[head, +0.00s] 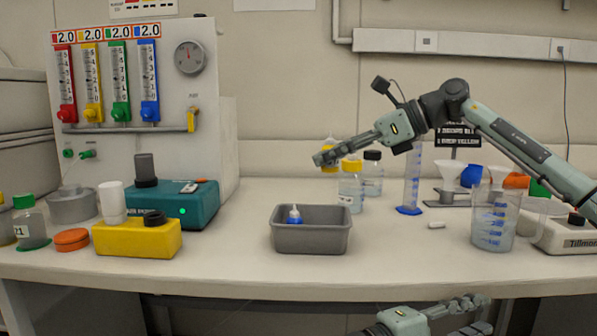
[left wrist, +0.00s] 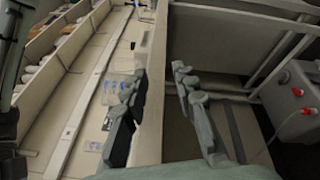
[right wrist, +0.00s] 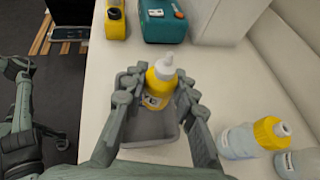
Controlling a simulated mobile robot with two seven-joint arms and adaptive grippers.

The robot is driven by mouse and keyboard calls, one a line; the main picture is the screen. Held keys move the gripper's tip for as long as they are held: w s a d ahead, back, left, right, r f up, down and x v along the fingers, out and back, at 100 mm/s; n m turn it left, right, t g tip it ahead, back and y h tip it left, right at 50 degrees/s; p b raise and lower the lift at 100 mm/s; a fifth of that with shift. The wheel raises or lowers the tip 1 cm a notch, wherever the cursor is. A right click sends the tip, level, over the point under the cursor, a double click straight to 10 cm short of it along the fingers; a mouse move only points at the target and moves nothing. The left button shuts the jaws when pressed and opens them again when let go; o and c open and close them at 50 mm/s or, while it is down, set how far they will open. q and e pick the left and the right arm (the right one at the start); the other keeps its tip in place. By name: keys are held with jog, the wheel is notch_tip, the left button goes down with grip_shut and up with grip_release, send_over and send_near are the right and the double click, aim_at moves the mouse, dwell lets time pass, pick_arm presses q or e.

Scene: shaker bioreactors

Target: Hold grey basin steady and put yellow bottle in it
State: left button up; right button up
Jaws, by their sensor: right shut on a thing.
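The grey basin (head: 311,238) stands near the table's front edge, with a blue-and-white item (head: 295,216) inside. My right gripper (head: 322,158) is shut on the yellow bottle (head: 331,143), above and behind the basin in the head view. In the right wrist view, the yellow bottle (right wrist: 159,84) with its white tip sits between the fingers (right wrist: 157,92). The basin (right wrist: 150,128) lies below and is partly hidden by the bottle. My left gripper (head: 478,313) is open and empty, in front of the table edge and below its top, right of the basin; its fingers (left wrist: 160,75) are apart.
Yellow-capped (head: 350,190) and black-capped (head: 373,175) clear bottles stand behind the basin, to its right. A graduated cylinder (head: 412,178) and a beaker (head: 494,217) stand farther right. A yellow block (head: 136,240) and teal device (head: 190,205) are left. Table in front of the cylinder is mostly clear.

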pick_arm(q)
jog(key=w+a+r+n+g+h, duration=0.1)
jog(key=w+a+r, duration=0.15)
jog(key=r, duration=0.65)
jog(key=w+a+r+n+h, duration=0.1)
jog(key=w+a+r+n, duration=0.15)
jog(key=r, duration=0.75)
jog(key=w+a+r+n+g+h, duration=0.1)
jog(key=w+a+r, duration=0.15)
jog(key=r, duration=0.65)
jog(key=s+d+r+m+g+y, duration=0.1)
jog(key=s+d+r+m+y, duration=0.35)
jog(key=r+y, duration=0.4)
jog(key=n+g+y, duration=0.2)
jog(key=n+y, duration=0.8)
jog(key=y, duration=0.2)
send_over(299, 241)
jog(key=s, duration=0.1)
notch_tip(299, 241, down, 18)
jog(key=f, duration=0.7)
jog(key=w+f, duration=0.1)
jog(key=f, duration=0.3)
